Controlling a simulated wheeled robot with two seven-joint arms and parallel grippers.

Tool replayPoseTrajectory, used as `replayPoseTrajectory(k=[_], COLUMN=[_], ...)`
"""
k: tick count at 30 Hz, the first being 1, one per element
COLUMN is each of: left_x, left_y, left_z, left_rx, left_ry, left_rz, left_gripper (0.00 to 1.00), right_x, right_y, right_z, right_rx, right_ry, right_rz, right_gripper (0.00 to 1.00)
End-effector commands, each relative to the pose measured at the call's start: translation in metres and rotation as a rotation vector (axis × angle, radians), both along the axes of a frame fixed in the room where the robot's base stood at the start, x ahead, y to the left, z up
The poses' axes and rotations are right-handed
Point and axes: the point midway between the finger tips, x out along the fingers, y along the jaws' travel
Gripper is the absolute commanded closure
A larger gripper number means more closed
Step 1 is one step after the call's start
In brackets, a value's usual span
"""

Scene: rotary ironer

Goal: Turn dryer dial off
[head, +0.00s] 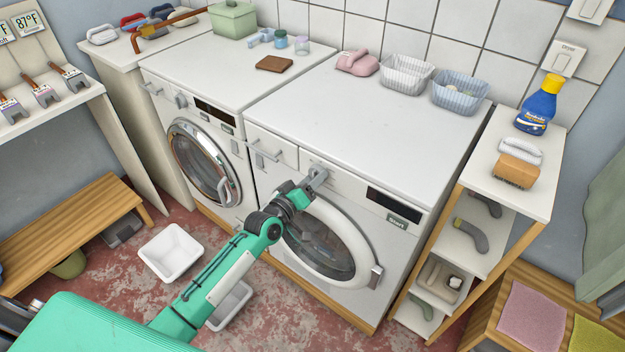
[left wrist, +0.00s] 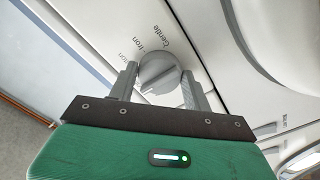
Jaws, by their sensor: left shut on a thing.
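The dryer (head: 345,120) is the right-hand white machine, with a round glass door (head: 320,240) on its front. Its dial sits on the front panel, mostly hidden by my gripper in the head view. My left gripper (head: 317,178) is at the panel, shut on the dial. In the left wrist view the grey round dial (left wrist: 159,72) lies between the two fingers of my left gripper (left wrist: 158,82). The labels "Gentle" and "Iron" show beside the dial; other lettering is partly cut off. My right gripper is not in view.
A washer (head: 200,60) stands to the left of the dryer. A shelf (head: 512,190) stands close on the right. A white bin (head: 171,252) is on the floor.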

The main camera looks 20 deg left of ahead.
Motion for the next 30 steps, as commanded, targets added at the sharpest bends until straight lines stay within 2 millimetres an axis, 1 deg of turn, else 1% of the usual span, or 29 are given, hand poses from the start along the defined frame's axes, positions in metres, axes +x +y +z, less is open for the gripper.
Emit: replayPoseTrajectory(k=[6,13,14,15,17,26,30], left_x=[0.0,0.0,0.0,0.0,0.0,-0.001,-0.01], left_y=[0.0,0.0,0.0,0.0,0.0,0.001,0.004], left_z=[0.0,0.0,0.0,0.0,0.0,0.0,-0.002], left_rx=[-0.012,-0.012,-0.011,-0.011,-0.011,-0.01,-0.01], left_ry=[0.004,0.003,0.003,0.003,0.003,0.004,0.004], left_rz=[0.001,0.001,0.001,0.001,0.001,0.0,0.001], left_gripper=[0.73,0.73,0.48,0.41,0.3,0.3,0.3], right_x=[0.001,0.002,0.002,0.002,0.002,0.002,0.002], right_y=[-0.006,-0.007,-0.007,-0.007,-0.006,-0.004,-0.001], right_z=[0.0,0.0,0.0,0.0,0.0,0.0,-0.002], right_rx=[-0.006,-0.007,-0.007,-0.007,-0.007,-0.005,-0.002], right_ry=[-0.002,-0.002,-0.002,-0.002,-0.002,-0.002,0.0], right_rz=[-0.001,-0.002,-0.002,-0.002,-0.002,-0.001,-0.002], right_gripper=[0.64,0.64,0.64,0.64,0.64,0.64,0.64])
